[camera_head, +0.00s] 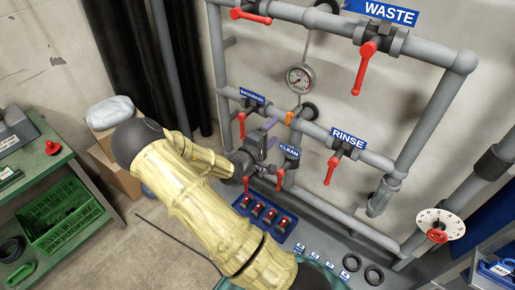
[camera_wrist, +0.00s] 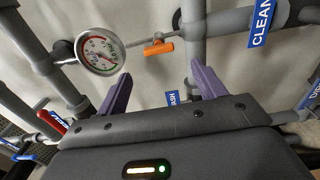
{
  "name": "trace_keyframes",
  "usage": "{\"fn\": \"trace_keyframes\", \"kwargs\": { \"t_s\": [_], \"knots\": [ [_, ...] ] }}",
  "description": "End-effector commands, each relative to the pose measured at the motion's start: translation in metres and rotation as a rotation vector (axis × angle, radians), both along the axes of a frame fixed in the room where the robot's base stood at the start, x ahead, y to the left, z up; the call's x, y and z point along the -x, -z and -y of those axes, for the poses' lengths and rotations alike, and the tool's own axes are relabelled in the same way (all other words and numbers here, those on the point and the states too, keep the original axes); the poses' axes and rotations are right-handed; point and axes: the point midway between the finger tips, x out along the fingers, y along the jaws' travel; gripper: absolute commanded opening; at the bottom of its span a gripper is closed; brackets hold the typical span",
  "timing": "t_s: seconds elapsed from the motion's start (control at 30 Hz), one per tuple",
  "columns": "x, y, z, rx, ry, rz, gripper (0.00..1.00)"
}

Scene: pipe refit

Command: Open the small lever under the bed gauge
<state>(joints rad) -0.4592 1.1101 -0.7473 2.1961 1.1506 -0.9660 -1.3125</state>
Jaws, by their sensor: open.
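The bed gauge (camera_head: 300,77) is a round white dial on the pipework, and it shows at upper left in the wrist view (camera_wrist: 100,50). The small lever (camera_head: 290,117) is a short orange handle just below the gauge. In the wrist view the orange lever (camera_wrist: 158,48) lies near level, beside a thin grey stem between gauge and pipe. My gripper (camera_head: 274,131) is just left of and below the lever in the head view. In the wrist view its purple fingers (camera_wrist: 160,70) are spread and empty, with the lever beyond the gap between them, apart from both.
Red-handled valves stand around: the WASTE valve (camera_head: 365,72), the RINSE valve (camera_head: 332,168) and one near the CLEAN label (camera_head: 289,151). Grey pipes surround the gripper closely. A blue tray (camera_head: 241,207) with red-handled parts sits below. A green crate (camera_head: 60,216) is at left.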

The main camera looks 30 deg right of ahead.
Motion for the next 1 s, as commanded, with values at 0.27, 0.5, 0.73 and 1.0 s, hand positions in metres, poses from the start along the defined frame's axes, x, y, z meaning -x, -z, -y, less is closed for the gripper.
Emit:
{"fn": "trace_keyframes", "kwargs": {
  "t_s": [0.27,0.5,0.73,1.0],
  "knots": [
    [0.020,0.002,-0.052,-0.001,-0.005,-0.003,0.69],
    [0.030,0.001,-0.072,-0.001,-0.002,-0.003,0.69],
    [0.030,0.000,-0.073,0.000,-0.001,-0.002,0.69],
    [0.030,0.001,-0.073,-0.001,-0.001,-0.002,0.69]
  ]
}}
